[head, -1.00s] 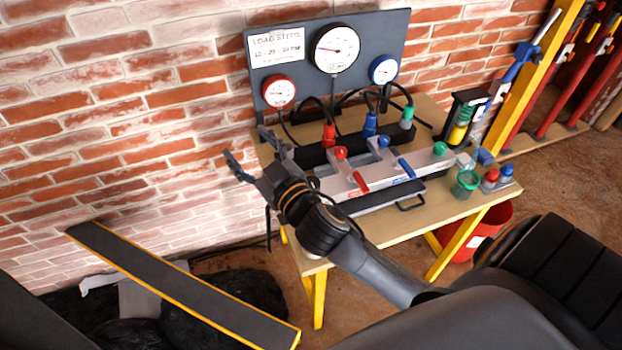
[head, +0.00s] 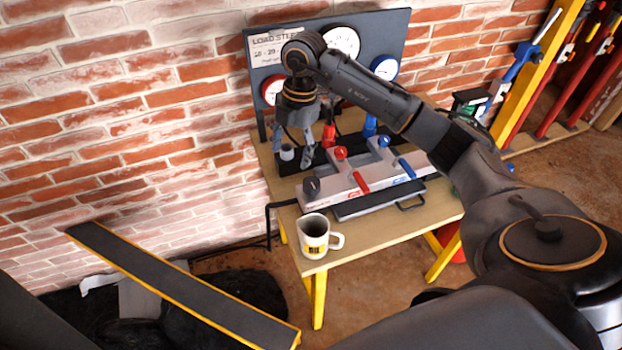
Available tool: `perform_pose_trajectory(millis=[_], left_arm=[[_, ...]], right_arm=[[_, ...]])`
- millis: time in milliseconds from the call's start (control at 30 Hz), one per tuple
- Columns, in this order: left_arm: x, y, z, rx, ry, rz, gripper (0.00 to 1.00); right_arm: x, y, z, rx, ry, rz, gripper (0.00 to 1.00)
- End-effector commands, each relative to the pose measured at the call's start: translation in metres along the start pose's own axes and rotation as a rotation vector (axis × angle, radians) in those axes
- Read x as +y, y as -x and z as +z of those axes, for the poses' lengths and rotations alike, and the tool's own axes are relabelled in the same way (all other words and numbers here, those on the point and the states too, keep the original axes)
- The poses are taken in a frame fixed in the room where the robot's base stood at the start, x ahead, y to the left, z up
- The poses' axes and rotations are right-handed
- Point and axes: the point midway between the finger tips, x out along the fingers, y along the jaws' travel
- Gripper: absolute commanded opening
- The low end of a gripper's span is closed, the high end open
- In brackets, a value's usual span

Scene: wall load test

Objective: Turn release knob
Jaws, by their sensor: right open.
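The hand pump unit (head: 335,195) lies on the wooden bench, a grey block with several knobs and levers. A dark knob (head: 311,187) is at its near left end, a red knob (head: 340,152) and a blue knob (head: 384,141) stand on top. I cannot tell which is the release knob. My right gripper (head: 297,150) points down above the back left of the bench, open. A small grey cylinder (head: 287,152) shows between or behind its fingers; I cannot tell whether they touch it. My left gripper is out of view.
A panel with gauges (head: 384,66) stands at the back, partly hidden by my right arm. A white mug (head: 314,240) stands at the bench's front left corner. A dark ramp-like board (head: 180,285) lies at lower left.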

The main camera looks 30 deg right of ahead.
Motion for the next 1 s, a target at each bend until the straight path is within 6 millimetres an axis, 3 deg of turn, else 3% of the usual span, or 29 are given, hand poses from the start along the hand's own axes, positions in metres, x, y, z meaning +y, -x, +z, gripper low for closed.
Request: perform_pose_trajectory(millis=[33,100,267,800,1000], left_arm=[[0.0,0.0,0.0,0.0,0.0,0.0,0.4],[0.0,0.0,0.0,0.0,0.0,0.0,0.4],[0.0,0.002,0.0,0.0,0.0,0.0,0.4],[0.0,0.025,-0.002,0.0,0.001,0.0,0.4],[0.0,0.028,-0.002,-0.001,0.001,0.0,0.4]], right_arm=[[-0.006,0.009,0.017,-0.056,-0.049,-0.034,0.65],[-0.015,0.016,0.032,-0.107,-0.097,-0.072,0.65],[-0.021,0.015,0.042,-0.14,-0.131,-0.099,0.65],[-0.032,-0.087,0.052,-0.134,-0.127,-0.098,0.65],[-0.034,-0.11,0.056,-0.135,-0.126,-0.096,0.65]])
